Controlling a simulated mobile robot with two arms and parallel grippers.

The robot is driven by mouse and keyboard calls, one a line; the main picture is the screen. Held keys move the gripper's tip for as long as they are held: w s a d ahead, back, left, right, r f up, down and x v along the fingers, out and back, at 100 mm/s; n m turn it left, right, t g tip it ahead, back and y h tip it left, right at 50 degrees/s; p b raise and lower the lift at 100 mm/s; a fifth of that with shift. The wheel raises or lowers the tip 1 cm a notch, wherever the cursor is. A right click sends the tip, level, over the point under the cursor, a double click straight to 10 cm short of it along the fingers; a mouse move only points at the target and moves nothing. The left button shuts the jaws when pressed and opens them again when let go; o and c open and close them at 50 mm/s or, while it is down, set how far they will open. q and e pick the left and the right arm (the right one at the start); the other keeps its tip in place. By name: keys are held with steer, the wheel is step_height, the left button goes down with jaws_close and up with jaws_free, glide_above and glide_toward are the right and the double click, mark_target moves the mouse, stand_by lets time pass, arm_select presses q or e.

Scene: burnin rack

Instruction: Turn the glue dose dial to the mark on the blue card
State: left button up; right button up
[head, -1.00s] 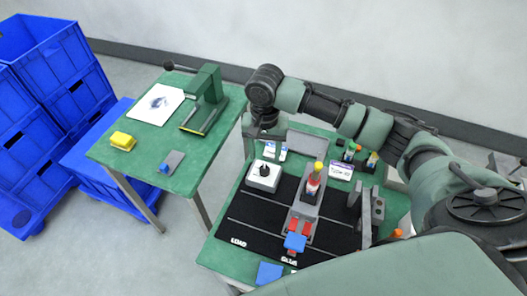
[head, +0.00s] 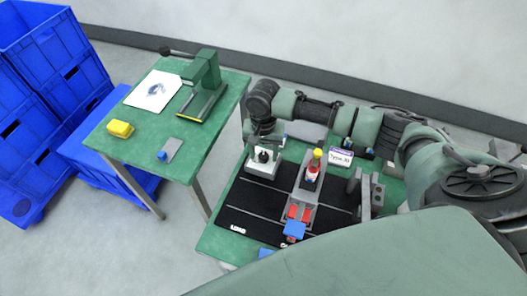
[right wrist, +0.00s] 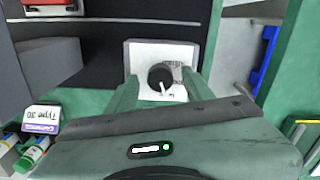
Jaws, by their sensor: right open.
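The dose dial is a black knob (head: 263,156) on a white box (head: 254,169) at the left back of the near bench. The right wrist view shows the knob (right wrist: 160,75) with a white pointer line, on the white box's face (right wrist: 148,54). My right gripper (head: 264,140) is open at the dial. Its fingers stand either side of the knob in the right wrist view; I cannot tell whether they touch it. A card reading "Type 30" (head: 341,154) with a purple-blue header stands at the back. I cannot make out a dial mark on it. My left gripper is not in view.
A grey glue stand with a red and yellow bottle (head: 313,165) stands on the black mat (head: 252,206), right of the dial. A blue block (head: 294,230) is at its front. A second green table (head: 143,150) with a press is at left, beside blue crates (head: 62,75).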

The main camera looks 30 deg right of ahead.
jaws_close()
steer(key=shift+r+n+p, duration=0.2)
steer(key=shift+n+p, duration=0.7)
steer(key=shift+p, duration=0.3)
steer(key=shift+n+p, duration=1.15)
steer(key=shift+n, duration=0.05)
steer(key=shift+n+p, duration=0.8)
steer(key=shift+n, duration=0.4)
steer(key=shift+f+n+p, duration=0.15)
steer(key=shift+n+p, duration=0.5)
steer(key=shift+n, duration=0.95)
jaws_free()
